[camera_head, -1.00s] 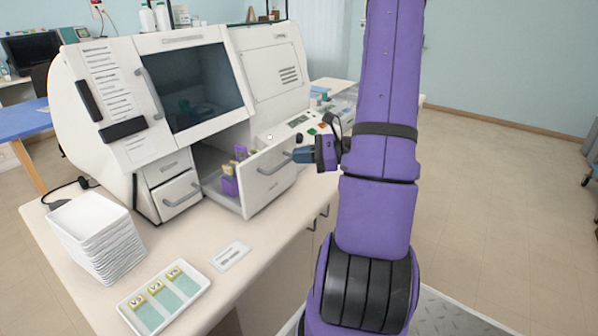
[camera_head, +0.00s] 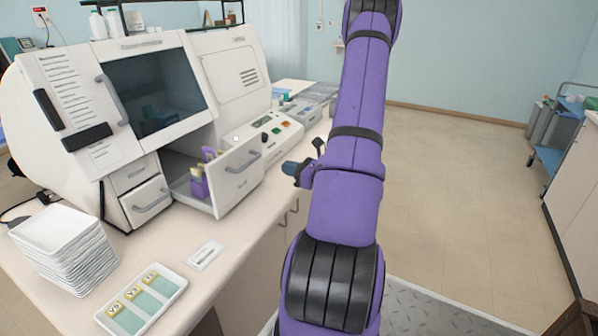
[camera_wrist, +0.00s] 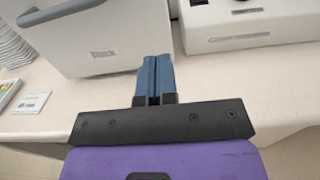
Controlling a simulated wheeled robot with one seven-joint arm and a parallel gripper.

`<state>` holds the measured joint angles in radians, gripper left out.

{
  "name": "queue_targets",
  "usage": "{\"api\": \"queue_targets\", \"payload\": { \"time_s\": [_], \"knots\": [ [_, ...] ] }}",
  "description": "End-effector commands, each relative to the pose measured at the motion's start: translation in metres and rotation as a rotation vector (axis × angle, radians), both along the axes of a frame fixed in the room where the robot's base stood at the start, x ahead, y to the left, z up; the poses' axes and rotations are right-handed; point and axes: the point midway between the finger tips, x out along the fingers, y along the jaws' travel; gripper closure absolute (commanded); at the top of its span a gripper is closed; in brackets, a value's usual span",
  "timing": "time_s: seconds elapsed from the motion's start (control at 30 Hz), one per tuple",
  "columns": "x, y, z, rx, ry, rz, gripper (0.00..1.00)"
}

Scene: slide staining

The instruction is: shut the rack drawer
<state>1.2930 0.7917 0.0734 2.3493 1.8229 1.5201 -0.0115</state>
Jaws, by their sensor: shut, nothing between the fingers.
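The rack drawer (camera_head: 238,180) of the white machine stands pulled out, with a grey handle on its front. A purple rack (camera_head: 199,184) with yellow-topped items sits inside it. In the wrist view the drawer front (camera_wrist: 90,45) is at the upper left, with its handle facing me. My gripper (camera_head: 288,168) is to the right of the drawer front, apart from it. In the wrist view its blue fingers (camera_wrist: 155,62) are together with nothing between them, above the bench edge.
The white staining machine (camera_head: 150,95) has a smaller drawer (camera_head: 148,200) left of the open one. A stack of white trays (camera_head: 66,245), a slide tray (camera_head: 142,302) and a label card (camera_head: 206,255) lie on the bench (camera_head: 228,262).

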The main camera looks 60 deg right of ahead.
Motion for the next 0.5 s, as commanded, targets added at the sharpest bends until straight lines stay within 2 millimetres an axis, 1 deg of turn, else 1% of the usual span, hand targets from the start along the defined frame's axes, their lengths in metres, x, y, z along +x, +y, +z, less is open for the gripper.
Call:
{"api": "queue_targets", "payload": {
  "time_s": [0.03, 0.2, 0.4, 0.5],
  "knots": [
    [0.011, 0.002, 0.0, 0.0, -0.001, 0.003, 1.0],
    [0.041, 0.004, 0.0, 0.0, -0.001, 0.003, 1.0],
    [0.067, 0.006, 0.0, 0.0, -0.001, 0.003, 1.0],
    [0.074, 0.006, 0.0, 0.001, 0.001, 0.001, 1.0]
  ]
}}
